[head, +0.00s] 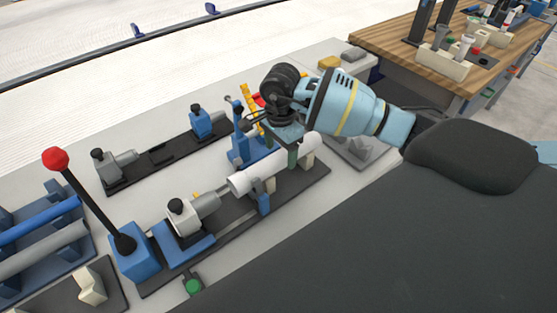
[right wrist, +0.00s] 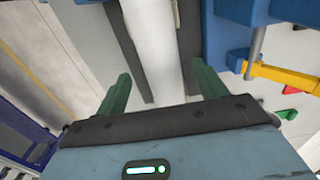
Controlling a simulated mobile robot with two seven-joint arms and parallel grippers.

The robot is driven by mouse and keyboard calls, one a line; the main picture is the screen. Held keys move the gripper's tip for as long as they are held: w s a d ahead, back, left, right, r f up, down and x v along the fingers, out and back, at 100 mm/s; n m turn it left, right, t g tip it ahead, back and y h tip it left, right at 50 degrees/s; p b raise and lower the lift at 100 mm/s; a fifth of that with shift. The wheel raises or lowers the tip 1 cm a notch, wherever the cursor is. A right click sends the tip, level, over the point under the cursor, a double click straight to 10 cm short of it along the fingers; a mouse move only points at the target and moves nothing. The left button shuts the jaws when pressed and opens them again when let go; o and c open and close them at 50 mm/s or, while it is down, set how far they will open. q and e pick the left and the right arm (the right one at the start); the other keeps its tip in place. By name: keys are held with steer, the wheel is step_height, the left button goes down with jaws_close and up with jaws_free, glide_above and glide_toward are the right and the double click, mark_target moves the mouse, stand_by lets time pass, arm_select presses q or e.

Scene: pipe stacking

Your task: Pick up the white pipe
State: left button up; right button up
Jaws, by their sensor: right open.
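The white pipe (head: 266,170) lies along a dark fixture rail in the head view, resting on supports, with its left end near a grey clamp part. My right gripper (head: 291,153) is over the right part of the pipe, fingers pointing down. In the right wrist view the white pipe (right wrist: 152,50) runs up the picture between the two green fingers (right wrist: 160,88), which stand apart on either side of it. The gripper is open. I cannot tell whether either finger touches the pipe. My left gripper is not in view.
A lever with a red knob (head: 56,160) rises from a blue base at the left. A blue rack (head: 40,240) holds a blue and a grey pipe. A second fixture (head: 155,155) stands behind. A wooden workbench (head: 400,40) with tools is at upper right.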

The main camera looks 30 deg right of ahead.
mark_target(278, 155)
steer(key=shift+w+a+f, duration=0.1)
steer(key=shift+a+f, duration=0.05)
steer(key=shift+f, duration=0.75)
steer(key=shift+a+f, duration=0.1)
steer(key=shift+f, duration=0.8)
steer(key=shift+c, duration=0.4)
steer(key=c, duration=1.1)
steer(key=shift+o, duration=0.2)
